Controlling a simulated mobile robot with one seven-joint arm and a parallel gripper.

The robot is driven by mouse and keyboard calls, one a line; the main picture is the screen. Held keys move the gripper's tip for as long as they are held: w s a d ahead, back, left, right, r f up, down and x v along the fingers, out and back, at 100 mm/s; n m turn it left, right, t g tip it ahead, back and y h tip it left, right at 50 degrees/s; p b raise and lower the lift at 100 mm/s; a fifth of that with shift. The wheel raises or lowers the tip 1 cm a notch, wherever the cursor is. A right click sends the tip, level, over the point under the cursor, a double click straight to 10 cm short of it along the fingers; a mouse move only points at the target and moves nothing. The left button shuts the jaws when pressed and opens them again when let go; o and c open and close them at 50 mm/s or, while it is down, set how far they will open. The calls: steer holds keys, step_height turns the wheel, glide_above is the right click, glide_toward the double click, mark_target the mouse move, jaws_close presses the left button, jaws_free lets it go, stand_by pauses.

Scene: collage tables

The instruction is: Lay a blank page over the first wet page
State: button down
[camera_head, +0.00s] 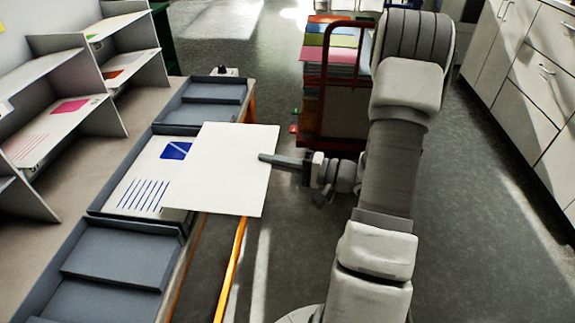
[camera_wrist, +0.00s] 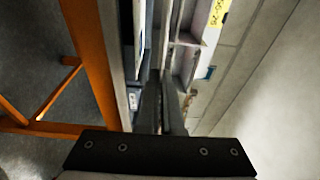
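A blank white page (camera_head: 230,165) is held out flat by its right edge in my gripper (camera_head: 266,158), which looks shut on it. The page partly overlaps the middle grey tray (camera_head: 96,212) and sticks out past the table edge to the right. In that tray lies a printed page (camera_head: 137,178) with blue stripes and a blue square; its right part is hidden under the blank page. The blank page appears above the tray, but the gap is hard to judge. In the wrist view my gripper fingers (camera_wrist: 172,112) are close together; the page is not clear there.
Other grey trays stand in front (camera_head: 105,265) and behind (camera_head: 205,100) the middle one. White shelves (camera_head: 60,120) with printed pages line the left. A red cart (camera_head: 335,100) with coloured sheets stands behind my arm. Drawers (camera_head: 530,85) are at the right; the floor between is open.

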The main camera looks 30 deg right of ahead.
mark_target(214, 157)
steer(key=b+x, duration=0.1)
steer(key=x, duration=0.3)
steer(key=s+a+b+x, duration=0.1)
steer(key=b+x, duration=0.1)
steer(key=x, duration=0.3)
steer(key=s+a+b+x, duration=0.1)
steer(key=x, duration=0.3)
steer(key=shift+w+a+f+b, duration=0.2)
steer(key=shift+w+b, duration=0.1)
steer(key=shift+b, duration=0.1)
step_height(214, 157, down, 2)
steer(key=shift+f+b, duration=0.1)
steer(key=shift+b, duration=0.3)
steer(key=shift+f, duration=0.9)
steer(key=c, duration=1)
jaws_free()
steer(key=shift+d, duration=0.1)
steer(key=p+v, duration=0.4)
steer(key=v, duration=1.3)
steer(key=shift+d, duration=0.2)
